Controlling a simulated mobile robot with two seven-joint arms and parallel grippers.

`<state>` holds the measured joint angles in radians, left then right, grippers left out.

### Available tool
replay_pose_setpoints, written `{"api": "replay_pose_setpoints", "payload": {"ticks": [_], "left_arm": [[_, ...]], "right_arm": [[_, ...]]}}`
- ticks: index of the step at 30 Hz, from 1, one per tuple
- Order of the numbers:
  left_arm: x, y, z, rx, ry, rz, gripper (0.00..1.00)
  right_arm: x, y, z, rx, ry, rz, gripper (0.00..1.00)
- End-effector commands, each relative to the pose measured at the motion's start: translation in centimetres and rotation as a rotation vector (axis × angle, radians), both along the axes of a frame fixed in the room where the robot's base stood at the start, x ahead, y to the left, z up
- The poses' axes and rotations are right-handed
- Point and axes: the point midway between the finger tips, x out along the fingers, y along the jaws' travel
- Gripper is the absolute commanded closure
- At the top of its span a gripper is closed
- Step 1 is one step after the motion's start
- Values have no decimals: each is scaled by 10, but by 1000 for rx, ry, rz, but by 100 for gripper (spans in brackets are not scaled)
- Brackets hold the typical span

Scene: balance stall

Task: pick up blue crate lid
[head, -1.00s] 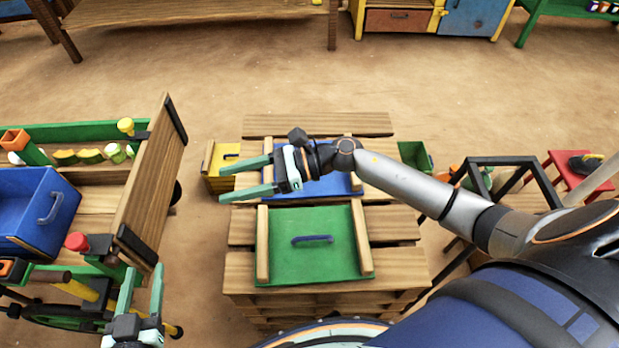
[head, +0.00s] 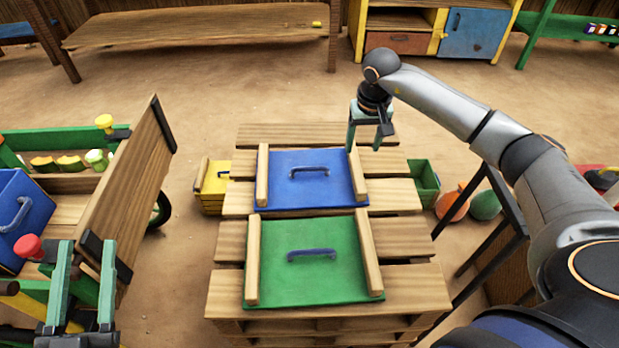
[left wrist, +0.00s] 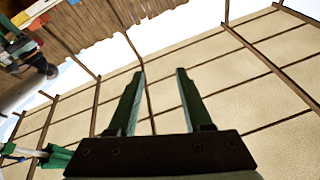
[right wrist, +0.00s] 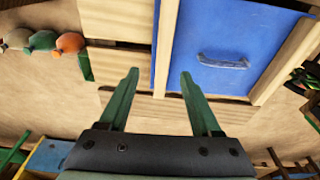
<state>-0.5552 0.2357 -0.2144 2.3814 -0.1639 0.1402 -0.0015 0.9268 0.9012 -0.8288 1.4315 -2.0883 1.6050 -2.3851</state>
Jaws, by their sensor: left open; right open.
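The blue crate lid (head: 290,186) lies flat on the wooden pallet stack, with wooden battens on its left and right sides and a dark handle (head: 309,172) in its middle. It also shows in the right wrist view (right wrist: 205,25), with its handle (right wrist: 223,62). My right gripper (head: 364,150) points down, open and empty, just beyond the lid's right batten; it also shows in the right wrist view (right wrist: 159,78). My left gripper (head: 84,246) is open and empty at the lower left, by the cart; in the left wrist view (left wrist: 160,75) it points up at the roof.
A green lid (head: 280,275) with a blue handle lies on the pallet (head: 228,290) nearer to me. A yellow crate (head: 213,185) stands left of the pallet, a green crate (head: 427,186) right. The wooden cart (head: 140,180) stands at left.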

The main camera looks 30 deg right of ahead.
Motion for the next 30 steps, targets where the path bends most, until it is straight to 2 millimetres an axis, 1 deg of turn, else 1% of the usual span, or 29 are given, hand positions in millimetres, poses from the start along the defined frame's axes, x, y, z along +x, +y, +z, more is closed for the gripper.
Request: {"api": "replay_pose_setpoints", "payload": {"ticks": [1, 3, 6, 14, 21, 25, 30], "left_arm": [[-3, -1, 8, 0, -45, -7, 50], [-8, -2, 20, 1, -98, -16, 50], [-14, -3, 32, 2, -153, -27, 50], [-23, -5, 48, 2, -229, -41, 50], [-50, -9, 82, 6, -416, -78, 50], [-58, -11, 89, 4, -466, -92, 50], [-62, -12, 92, 3, -485, -97, 50]], "right_arm": [[1, 1, -11, 3, 1, 0, 35], [2, 0, -19, 1, 1, 0, 35], [4, -1, -28, 3, 0, -1, 35], [6, 0, -39, 3, 0, 0, 35], [10, 2, -64, 4, -1, 0, 35], [12, 1, -80, 5, 0, 0, 35], [13, 0, -84, 3, -2, 1, 35]]}}
